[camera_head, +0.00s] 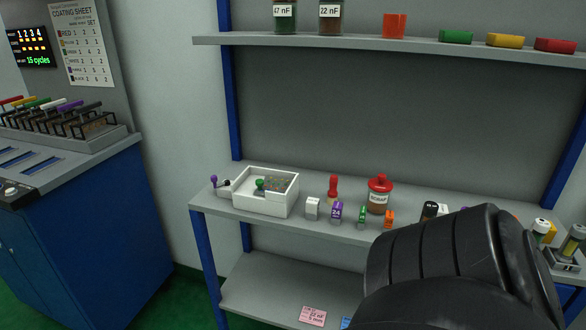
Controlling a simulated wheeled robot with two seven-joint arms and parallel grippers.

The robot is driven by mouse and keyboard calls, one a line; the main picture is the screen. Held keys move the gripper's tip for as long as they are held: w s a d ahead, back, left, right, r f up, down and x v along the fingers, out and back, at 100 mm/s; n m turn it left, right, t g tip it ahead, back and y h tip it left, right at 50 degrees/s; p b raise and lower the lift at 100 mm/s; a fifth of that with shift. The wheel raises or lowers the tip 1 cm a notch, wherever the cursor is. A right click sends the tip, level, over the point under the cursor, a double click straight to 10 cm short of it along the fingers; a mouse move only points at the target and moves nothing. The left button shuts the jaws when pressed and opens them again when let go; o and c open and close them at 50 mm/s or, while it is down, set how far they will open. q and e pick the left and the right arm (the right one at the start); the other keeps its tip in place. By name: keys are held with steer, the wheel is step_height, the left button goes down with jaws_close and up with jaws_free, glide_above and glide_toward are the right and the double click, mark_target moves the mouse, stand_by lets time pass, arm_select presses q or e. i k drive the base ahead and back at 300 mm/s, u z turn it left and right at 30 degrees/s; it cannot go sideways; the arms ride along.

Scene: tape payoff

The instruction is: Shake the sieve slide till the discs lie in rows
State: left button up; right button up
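A white open-topped box (280,204) stands at the left end of the workbench's upper surface; it looks like the sieve unit. A short lever with a purple knob (214,180) sticks out at its left side. Inside the box are a green knob (260,183) and a grey-brown patch (278,185). The discs are too small to make out, so I cannot tell whether they lie in rows. Neither of my grippers shows; only a black segment of my own arm fills the lower right.
The workbench (222,204) also holds a small white block (312,208), a red-topped bottle (333,189), a red-lidded jar (378,196) and purple (337,212), green (362,216) and orange (389,218) pieces. A blue cabinet (85,235) stands left. My arm hides part of the bench's right side.

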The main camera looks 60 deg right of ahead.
mark_target(260, 182)
steer(key=z, duration=1.9)
steer(key=i, duration=0.15)
steer(key=u, duration=0.95)
